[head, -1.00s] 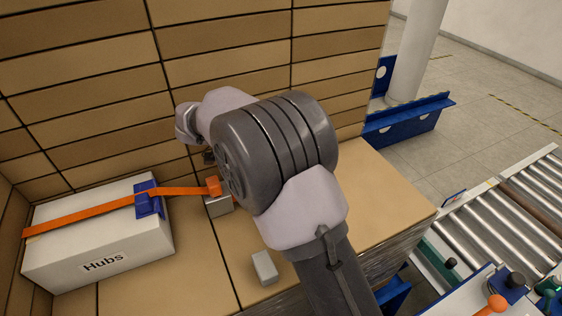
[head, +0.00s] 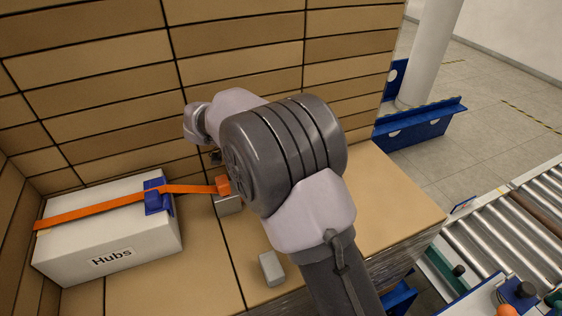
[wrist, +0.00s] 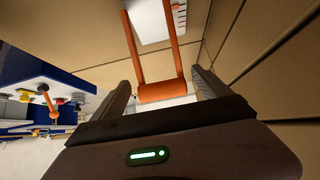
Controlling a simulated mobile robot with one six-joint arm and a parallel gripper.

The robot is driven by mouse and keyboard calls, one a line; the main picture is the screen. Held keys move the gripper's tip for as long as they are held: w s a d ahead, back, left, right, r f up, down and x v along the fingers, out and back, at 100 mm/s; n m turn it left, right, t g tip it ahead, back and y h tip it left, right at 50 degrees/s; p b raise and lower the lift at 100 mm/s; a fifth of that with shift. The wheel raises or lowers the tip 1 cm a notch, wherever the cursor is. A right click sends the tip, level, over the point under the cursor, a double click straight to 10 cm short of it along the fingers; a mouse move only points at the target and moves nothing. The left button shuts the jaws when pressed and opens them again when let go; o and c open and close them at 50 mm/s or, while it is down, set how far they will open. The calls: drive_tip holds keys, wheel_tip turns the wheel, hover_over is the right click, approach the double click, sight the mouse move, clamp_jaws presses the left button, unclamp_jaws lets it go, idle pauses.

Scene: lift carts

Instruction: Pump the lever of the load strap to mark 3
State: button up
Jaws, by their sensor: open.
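The orange load strap (head: 90,212) runs over a white box labelled "Hubs" (head: 140,240), through a blue buckle (head: 157,196), to an orange end piece (head: 223,185) beside my arm. In the wrist view an orange U-shaped lever (wrist: 162,91) has two side bars running up the picture and a crossbar near my fingers. A pale plate with tick marks (wrist: 180,16) lies beyond it, partly cut off; its numbers cannot be read. My gripper (wrist: 163,90) is open, with the crossbar appearing between its fingers. Contact cannot be told. In the head view my arm hides the gripper.
Stacked cartons (head: 240,60) form a wall behind. A small grey block (head: 271,268) lies on the carton top, and another (head: 228,204) sits by the strap's end. A roller conveyor (head: 505,230) and a control panel with knobs (head: 520,292) stand at the right.

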drive_tip(key=p+v, duration=0.6)
drive_tip(key=v, duration=1.1)
drive_tip(key=shift+r, duration=0.2)
